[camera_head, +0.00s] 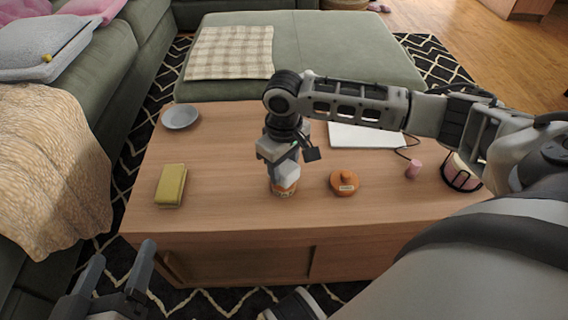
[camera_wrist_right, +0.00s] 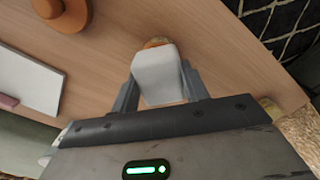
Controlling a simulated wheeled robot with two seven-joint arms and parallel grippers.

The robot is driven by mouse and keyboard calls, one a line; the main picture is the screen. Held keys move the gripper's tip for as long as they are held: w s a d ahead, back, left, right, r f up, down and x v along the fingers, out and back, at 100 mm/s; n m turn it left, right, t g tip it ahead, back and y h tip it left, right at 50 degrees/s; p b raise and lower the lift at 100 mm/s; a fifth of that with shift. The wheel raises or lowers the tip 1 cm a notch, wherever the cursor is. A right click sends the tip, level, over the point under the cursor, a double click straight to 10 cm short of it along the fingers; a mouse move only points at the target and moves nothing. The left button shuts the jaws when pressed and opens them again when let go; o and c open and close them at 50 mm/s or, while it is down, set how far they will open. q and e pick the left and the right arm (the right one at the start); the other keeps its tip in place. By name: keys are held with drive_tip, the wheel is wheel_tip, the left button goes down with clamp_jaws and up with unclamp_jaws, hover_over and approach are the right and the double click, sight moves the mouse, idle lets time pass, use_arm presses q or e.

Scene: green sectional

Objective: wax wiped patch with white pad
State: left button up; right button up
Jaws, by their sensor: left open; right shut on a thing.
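My right gripper (camera_head: 282,158) is over the middle of the wooden table (camera_head: 225,217), shut on a white pad (camera_head: 289,173). In the right wrist view the white pad (camera_wrist_right: 157,74) is held between the two grey fingers. An orange container (camera_head: 284,189) with a label stands at the pad; the pad hides its top, so I cannot tell whether they touch. Its orange edge (camera_wrist_right: 157,42) shows past the pad in the right wrist view. An orange lid with a knob (camera_head: 344,183) lies to its right. No wiped patch stands out on the wood. My left gripper (camera_head: 115,277) is open and empty, in front of the table.
A yellow block (camera_head: 171,186) and a grey bowl (camera_head: 181,117) are on the table's left side. A flat white item (camera_head: 362,136), a small pink piece (camera_head: 413,169) and a dark-framed holder (camera_head: 461,171) are on the right. Wood between yellow block and container is clear.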

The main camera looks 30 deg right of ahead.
sight(284, 165)
use_arm(q)
drive_tip(key=shift+r+p, duration=0.55)
drive_tip(key=shift+r, duration=0.05)
use_arm(e)
drive_tip(key=shift+f, duration=0.1)
idle(1.3)
drive_tip(key=shift+s, duration=0.1)
idle(0.4)
drive_tip(key=shift+r+p, duration=0.3)
drive_tip(key=shift+p, duration=0.05)
drive_tip(key=shift+r+p, duration=0.4)
drive_tip(key=shift+p, duration=0.25)
drive_tip(key=shift+r+p, duration=0.8)
drive_tip(key=shift+p, duration=0.25)
wheel_tip(284, 165, up, 3)
drive_tip(key=p, duration=0.3)
drive_tip(key=shift+f+p, duration=0.2)
drive_tip(key=shift+p, duration=0.15)
drive_tip(key=shift+r+p, duration=0.65)
drive_tip(key=shift+p, duration=0.25)
use_arm(q)
drive_tip(key=a+f+g+y, duration=0.1)
drive_tip(key=f, duration=0.1)
drive_tip(key=s+a+f+g+y, duration=0.1)
drive_tip(key=a+f+g+y, duration=0.1)
drive_tip(key=shift+s+a+f+m+g+p, duration=0.1)
drive_tip(key=shift+s+a+m+g+p, duration=0.05)
drive_tip(key=shift+a+m+g+p, duration=0.15)
use_arm(e)
drive_tip(key=shift+r, duration=0.15)
